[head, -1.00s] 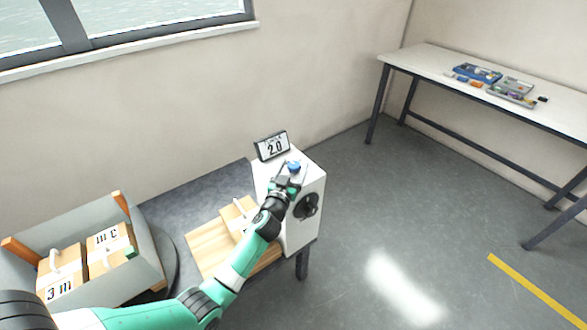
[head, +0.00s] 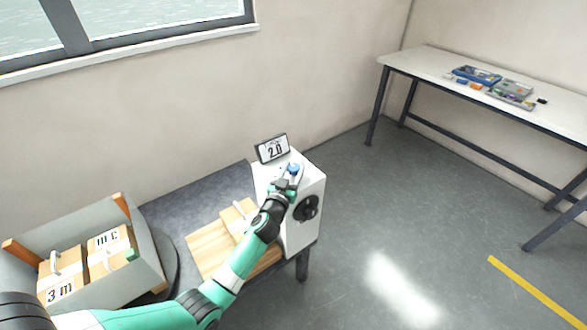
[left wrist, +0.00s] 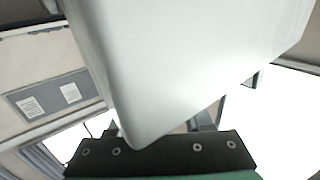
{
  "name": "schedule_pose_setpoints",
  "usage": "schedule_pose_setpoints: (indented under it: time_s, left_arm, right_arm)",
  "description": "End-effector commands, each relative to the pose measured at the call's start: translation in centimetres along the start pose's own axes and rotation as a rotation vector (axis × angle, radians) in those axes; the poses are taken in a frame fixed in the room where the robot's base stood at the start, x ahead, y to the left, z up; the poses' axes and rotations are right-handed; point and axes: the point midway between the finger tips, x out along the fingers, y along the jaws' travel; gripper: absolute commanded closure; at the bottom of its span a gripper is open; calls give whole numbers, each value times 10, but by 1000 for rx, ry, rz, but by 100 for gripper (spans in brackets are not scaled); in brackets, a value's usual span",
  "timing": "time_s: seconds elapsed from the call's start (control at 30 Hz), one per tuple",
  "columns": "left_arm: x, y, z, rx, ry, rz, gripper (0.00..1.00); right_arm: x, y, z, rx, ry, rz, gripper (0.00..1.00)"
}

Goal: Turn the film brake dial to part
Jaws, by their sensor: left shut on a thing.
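The film brake dial appears as a blue knob (head: 294,168) on top of a white machine box (head: 311,184). My left gripper (head: 289,178) reaches it from the front left and is shut on it; the fingers partly hide the dial. A display sign (head: 272,148) reading 2.0 stands behind the dial on the box. In the left wrist view the white box (left wrist: 190,60) fills most of the picture and the dial cannot be made out. My right gripper is not in view.
A black round handle (head: 307,208) is on the box's side. A wooden board (head: 208,246) lies left of the box. A white table (head: 430,62) with trays stands at the back right.

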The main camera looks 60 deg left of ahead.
Motion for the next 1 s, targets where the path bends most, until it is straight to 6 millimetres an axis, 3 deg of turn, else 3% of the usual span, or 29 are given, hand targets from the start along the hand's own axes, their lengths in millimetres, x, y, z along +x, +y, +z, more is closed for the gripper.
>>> schedule_pose_setpoints:
  time_s: [0.27, 0.7, 0.87, 1.0]
  left_arm:
    - [0, -2, -7, 0, -5, 87, 100]
    - [1, -6, -6, -3, -6, 371, 100]
    - [3, -6, 1, -1, -2, 525, 100]
    - [3, -7, 7, 2, 1, 659, 100]
  right_arm:
    - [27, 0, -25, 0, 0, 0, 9]
    - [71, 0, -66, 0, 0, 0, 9]
    - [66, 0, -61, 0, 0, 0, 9]
    - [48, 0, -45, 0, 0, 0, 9]
